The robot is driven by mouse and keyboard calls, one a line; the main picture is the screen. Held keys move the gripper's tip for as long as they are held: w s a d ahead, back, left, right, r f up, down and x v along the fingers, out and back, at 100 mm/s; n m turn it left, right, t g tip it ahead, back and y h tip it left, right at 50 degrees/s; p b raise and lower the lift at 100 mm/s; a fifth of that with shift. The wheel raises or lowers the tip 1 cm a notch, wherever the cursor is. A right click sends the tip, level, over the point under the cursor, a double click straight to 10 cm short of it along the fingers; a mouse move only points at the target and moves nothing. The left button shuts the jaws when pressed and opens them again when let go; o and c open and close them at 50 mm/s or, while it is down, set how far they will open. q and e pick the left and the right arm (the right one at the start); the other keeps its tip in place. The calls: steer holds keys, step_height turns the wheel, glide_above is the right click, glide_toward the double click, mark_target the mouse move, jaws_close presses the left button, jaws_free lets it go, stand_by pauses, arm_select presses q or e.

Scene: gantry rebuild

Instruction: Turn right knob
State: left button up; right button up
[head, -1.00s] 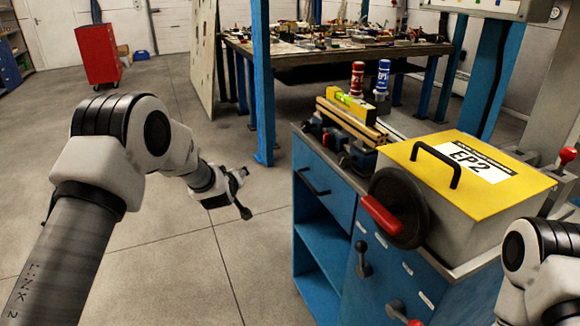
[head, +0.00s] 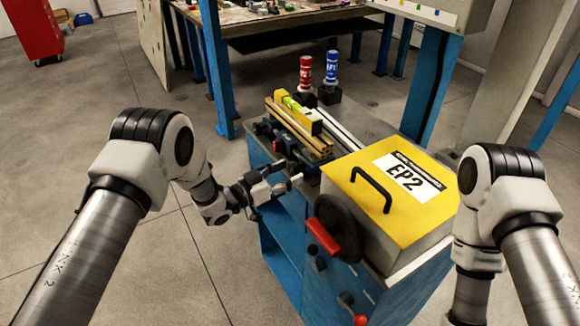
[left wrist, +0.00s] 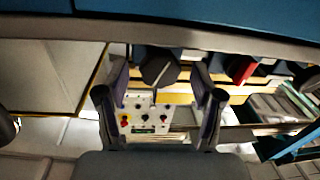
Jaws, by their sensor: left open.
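My left gripper (head: 280,184) is open at the front edge of the blue cabinet's top, beside the knobs and left of the black handwheel (head: 338,222). In the left wrist view the gripper (left wrist: 160,88) has its fingers apart, with a dark round knob (left wrist: 160,68) with a pale pointer line between them. I cannot tell whether the fingers touch it. In the head view the gripper partly hides the knobs. My right arm shows at the right; its gripper is out of view.
A yellow-lidded EP2 box (head: 400,195) stands right of the gripper. The handwheel's red handle (head: 323,236) sticks out from the front. Open floor lies left.

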arm_select(q)
steer(key=shift+w+d, duration=0.3)
steer(key=shift+d, duration=0.05)
steer(key=c, duration=1.1)
steer(key=m+b, duration=0.1)
steer(key=b, duration=0.1)
steer(key=m+b, duration=0.2)
steer(key=shift+f, duration=0.35)
steer(key=shift+r+m+b, duration=0.2)
steer(key=shift+m+b, duration=0.2)
steer(key=shift+m, duration=0.3)
steer(key=shift+r, duration=0.15)
steer(key=o, duration=1.1)
